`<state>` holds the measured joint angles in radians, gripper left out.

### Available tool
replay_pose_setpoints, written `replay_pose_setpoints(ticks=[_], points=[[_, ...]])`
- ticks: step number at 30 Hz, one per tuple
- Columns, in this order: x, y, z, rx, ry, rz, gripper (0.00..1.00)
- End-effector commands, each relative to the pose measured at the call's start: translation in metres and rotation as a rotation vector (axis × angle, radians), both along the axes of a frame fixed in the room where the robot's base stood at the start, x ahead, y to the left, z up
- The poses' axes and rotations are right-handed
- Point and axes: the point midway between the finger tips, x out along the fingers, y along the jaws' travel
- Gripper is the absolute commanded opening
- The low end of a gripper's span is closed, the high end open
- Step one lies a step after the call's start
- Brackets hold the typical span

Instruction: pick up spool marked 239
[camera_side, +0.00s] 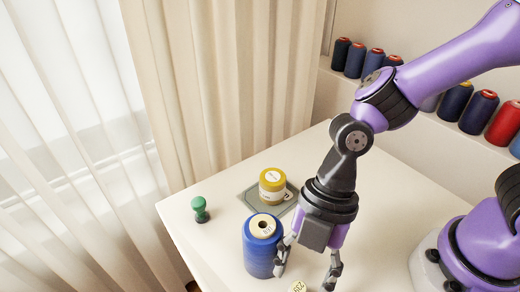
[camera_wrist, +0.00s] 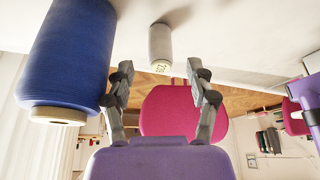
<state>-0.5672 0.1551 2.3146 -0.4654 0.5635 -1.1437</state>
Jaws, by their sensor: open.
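The small grey spool (camera_wrist: 160,42) stands in the wrist view, with a pale yellow end label whose upside-down number looks like 239. It lies centred between my fingertips in that view, apart from them. In the side view only its yellow numbered label (camera_side: 298,287) shows at the bottom edge, just below my fingers; the rest is cut off or hidden. My gripper (camera_side: 306,272) is open, pointing down, with nothing between the fingers. In the wrist view my gripper (camera_wrist: 161,84) has its two fingers well apart.
A large blue spool (camera_side: 261,255) stands close against my left finger; it also fills the wrist view's left (camera_wrist: 66,55). A yellow spool (camera_side: 272,190) sits on a grey mat (camera_side: 252,197). A green stamp (camera_side: 200,209) stands left. Shelved spools (camera_side: 505,122) are behind.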

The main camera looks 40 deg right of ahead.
Motion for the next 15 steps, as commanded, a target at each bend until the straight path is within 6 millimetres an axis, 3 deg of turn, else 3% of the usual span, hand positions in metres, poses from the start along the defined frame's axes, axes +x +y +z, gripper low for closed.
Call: replay_pose_setpoints(ticks=[7,15], points=[[-0.007,0.013,-0.035,-0.004,0.005,0.001,0.64],[-0.007,0.015,-0.041,0.000,0.000,0.000,0.64]])
